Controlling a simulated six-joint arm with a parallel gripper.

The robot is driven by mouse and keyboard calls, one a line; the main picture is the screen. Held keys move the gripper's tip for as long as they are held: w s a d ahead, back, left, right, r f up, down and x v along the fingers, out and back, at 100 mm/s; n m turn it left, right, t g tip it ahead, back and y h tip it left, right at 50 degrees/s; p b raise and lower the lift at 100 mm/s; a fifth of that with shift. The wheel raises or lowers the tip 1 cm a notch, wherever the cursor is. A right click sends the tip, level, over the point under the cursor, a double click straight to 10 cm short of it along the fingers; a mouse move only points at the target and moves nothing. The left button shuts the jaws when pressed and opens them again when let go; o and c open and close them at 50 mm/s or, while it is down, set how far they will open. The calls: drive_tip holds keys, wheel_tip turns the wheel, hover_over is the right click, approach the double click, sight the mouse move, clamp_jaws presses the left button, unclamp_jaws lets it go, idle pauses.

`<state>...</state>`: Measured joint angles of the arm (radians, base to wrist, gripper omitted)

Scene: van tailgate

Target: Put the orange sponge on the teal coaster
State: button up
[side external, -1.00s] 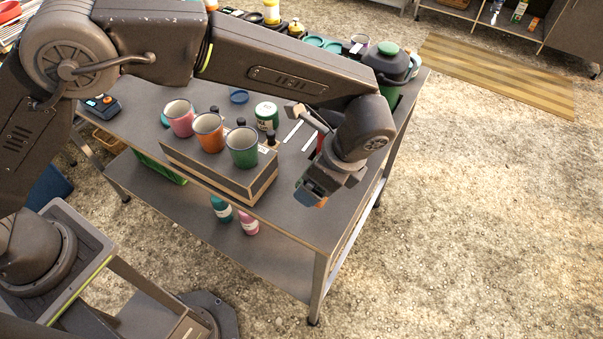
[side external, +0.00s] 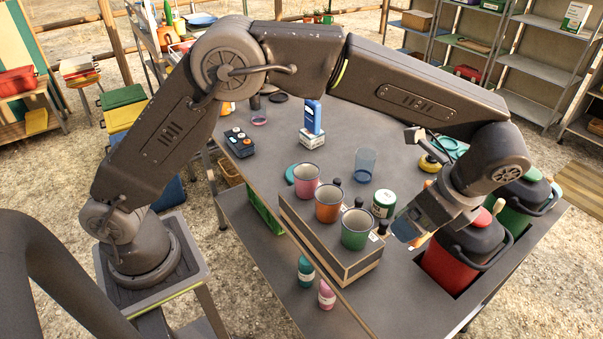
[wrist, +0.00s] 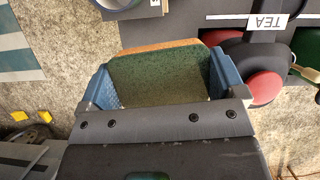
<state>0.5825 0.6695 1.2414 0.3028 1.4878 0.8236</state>
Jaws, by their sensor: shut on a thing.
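The orange sponge (wrist: 160,78) is held between the two blue fingers of my gripper (wrist: 160,88) in the wrist view. Its dark green face shows, with an orange edge along the top. In the side external view my gripper (side external: 408,229) is above the table's right part, beside the red jug, and only a bit of the sponge (side external: 421,240) shows below the fingers. A teal disc (side external: 291,173) lies on the table behind the pink cup, which partly hides it. More teal round pieces (side external: 446,146) lie near the back right; I cannot tell which is the coaster.
Pink, orange and green cups (side external: 356,229) stand in a row on a box (side external: 345,262). A clear blue tumbler (side external: 365,163) and a green-white can (side external: 384,203) stand behind. Red and green jugs (side external: 452,268) are at right. The middle back of the table (side external: 340,125) is fairly clear.

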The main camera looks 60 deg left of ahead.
drive_tip(key=w+a+n+g, duration=0.1)
drive_tip(key=w+a+n, duration=0.1)
drive_tip(key=a, duration=1)
drive_tip(key=w+a+n, duration=0.2)
drive_tip(key=a, duration=1.1)
drive_tip(key=s+a+n+g, duration=0.1)
drive_tip(key=s+a, duration=0.2)
drive_tip(key=a, duration=0.4)
drive_tip(key=s+a+n+h, duration=0.1)
drive_tip(key=s+a+n, duration=0.1)
drive_tip(key=s+a, duration=0.35)
drive_tip(key=s+a+n+g, duration=0.1)
drive_tip(key=s+a, duration=0.1)
drive_tip(key=a, duration=0.7)
drive_tip(key=w+d+f, duration=0.2)
drive_tip(key=f, duration=0.2)
drive_tip(key=w+d+f, duration=0.3)
drive_tip(key=f, duration=0.1)
drive_tip(key=w+d+f, duration=0.2)
drive_tip(key=w+f, duration=0.1)
drive_tip(key=f, duration=0.1)
drive_tip(key=shift+w+d, duration=0.15)
drive_tip(key=shift+d, duration=0.25)
drive_tip(key=shift+w+d+f, duration=0.2)
drive_tip(key=shift+f, duration=1.9)
